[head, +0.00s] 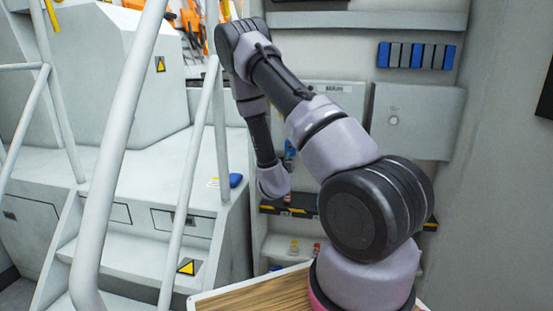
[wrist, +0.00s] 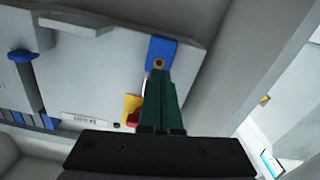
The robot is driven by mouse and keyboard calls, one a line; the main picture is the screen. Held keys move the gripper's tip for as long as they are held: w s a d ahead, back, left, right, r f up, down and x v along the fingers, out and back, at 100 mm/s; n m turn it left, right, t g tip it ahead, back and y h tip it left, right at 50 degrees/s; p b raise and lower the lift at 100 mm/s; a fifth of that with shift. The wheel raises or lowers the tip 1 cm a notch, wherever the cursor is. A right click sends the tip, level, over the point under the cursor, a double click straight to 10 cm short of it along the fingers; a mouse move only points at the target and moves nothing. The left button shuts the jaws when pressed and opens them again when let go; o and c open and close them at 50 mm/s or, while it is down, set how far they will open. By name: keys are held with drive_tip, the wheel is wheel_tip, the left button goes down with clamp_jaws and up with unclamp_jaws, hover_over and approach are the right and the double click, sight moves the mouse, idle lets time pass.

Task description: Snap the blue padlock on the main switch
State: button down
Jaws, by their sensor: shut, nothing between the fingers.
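The blue padlock (wrist: 162,50) shows in the wrist view just beyond my fingertips, its face with a round brass-coloured spot. A thin pale curved piece, likely its shackle, runs beside my fingers towards the red and yellow main switch (wrist: 132,110). My fingers hide part of this, so I cannot tell whether the shackle is closed. My gripper (wrist: 160,76) has green fingers, shut and empty, overlapping the padlock's near edge in the picture; contact is unclear. In the head view, the grey MAIN panel (head: 345,92) stands behind my arm, which hides most of the switch area.
A hazard-striped shelf (head: 300,211) lies below the panel, with a yellow padlock (head: 293,246) and a red one (head: 316,248) lower down. A blue object (head: 236,180) lies on the grey machine ledge. White handrails (head: 125,130) stand left of my arm.

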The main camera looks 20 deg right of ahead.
sight(291, 147)
drive_tip(key=shift+x, duration=2.65)
drive_tip(key=shift+w+d, duration=0.15)
drive_tip(key=v, duration=1.3)
